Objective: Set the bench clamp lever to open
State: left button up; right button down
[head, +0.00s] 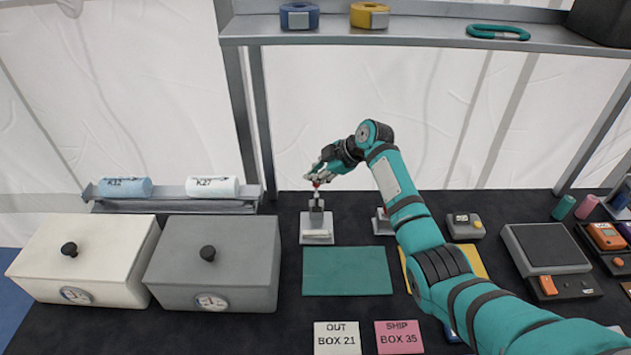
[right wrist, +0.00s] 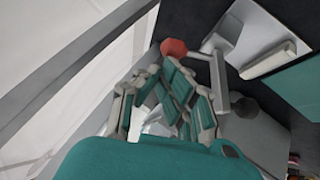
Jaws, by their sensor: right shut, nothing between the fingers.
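The bench clamp (head: 317,240) stands on the dark bench behind the green mat, a grey base plate with a pale bar lying on it. Its lever has a red knob (head: 317,184) and appears to stand upright. In the right wrist view the red knob (right wrist: 173,48) shows just beyond my fingers, with the clamp base (right wrist: 243,40) to its right. My right gripper (head: 318,174) is shut and empty, right at the knob. I cannot tell whether it touches the knob. My left gripper is not in view.
A second grey fixture (head: 381,226) stands to the right, partly behind my right arm. A green mat (head: 347,271) lies in front of the clamp. A grey lidded box (head: 215,262) is at the left. A shelf (head: 430,32) runs overhead at the back.

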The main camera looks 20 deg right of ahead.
jog(key=shift+w+d+f+b, duration=0.2)
jog(key=shift+w+f+b, duration=0.2)
jog(key=shift+w+f, duration=0.1)
jog(key=shift+s+r, duration=0.15)
jog(key=shift+r, duration=0.1)
jog(key=shift+d+r, duration=0.15)
jog(key=shift+r, duration=0.05)
jog(key=v, duration=1.1)
jog(key=shift+s, duration=0.2)
